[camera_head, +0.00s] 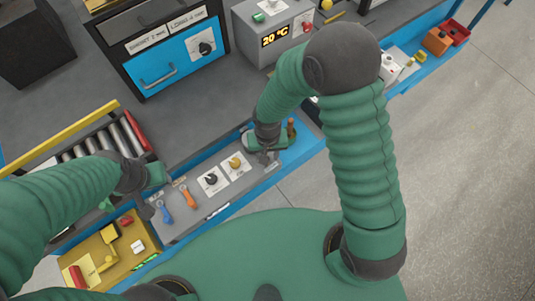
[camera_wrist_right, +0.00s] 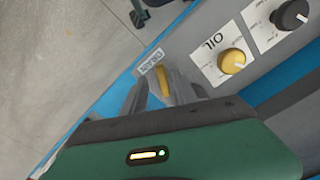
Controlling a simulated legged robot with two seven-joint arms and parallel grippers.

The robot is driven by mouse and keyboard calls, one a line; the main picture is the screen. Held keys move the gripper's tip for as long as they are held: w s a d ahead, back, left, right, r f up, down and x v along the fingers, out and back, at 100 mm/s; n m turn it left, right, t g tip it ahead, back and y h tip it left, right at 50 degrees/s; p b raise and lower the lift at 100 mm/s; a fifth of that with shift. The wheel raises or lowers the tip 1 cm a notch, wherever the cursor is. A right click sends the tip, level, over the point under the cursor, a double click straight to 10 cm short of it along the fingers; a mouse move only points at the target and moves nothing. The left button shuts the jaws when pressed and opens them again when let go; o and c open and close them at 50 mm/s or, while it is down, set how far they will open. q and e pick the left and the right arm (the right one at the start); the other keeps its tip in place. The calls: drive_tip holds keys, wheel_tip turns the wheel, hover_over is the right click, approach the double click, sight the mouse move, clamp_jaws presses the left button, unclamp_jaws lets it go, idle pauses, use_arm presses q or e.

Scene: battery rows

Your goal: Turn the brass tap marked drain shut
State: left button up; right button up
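The brass tap's yellow handle (camera_wrist_right: 163,81) shows in the right wrist view beside a small white label (camera_wrist_right: 151,61) that seems to read DRAIN. My right gripper (camera_wrist_right: 160,95) has a finger on either side of the handle, with a gap visible on the left. The handle lies close to the right finger; I cannot tell if they touch. In the head view my right gripper (camera_head: 266,155) is low over the right part of the grey panel (camera_head: 222,196) and hides the tap. My left gripper (camera_head: 145,206) is at the panel's left end, its opening unclear.
A yellow OIL knob (camera_wrist_right: 231,61) and a black knob (camera_wrist_right: 290,14) sit beside the tap. Blue (camera_head: 163,212) and orange (camera_head: 188,197) levers are further left on the panel. A small brown knob (camera_head: 291,128) stands beyond my right gripper. Rollers (camera_head: 100,145) lie behind my left gripper.

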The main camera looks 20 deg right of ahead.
drive_tip(key=shift+w+a+f, duration=0.1)
drive_tip(key=shift+a+f, duration=0.05)
drive_tip(key=shift+a, duration=0.25)
drive_tip(key=c, duration=0.5)
drive_tip(key=shift+c, duration=1.1)
use_arm(q)
drive_tip(key=shift+a, duration=0.15)
use_arm(e)
drive_tip(key=shift+d, duration=0.25)
clamp_jaws()
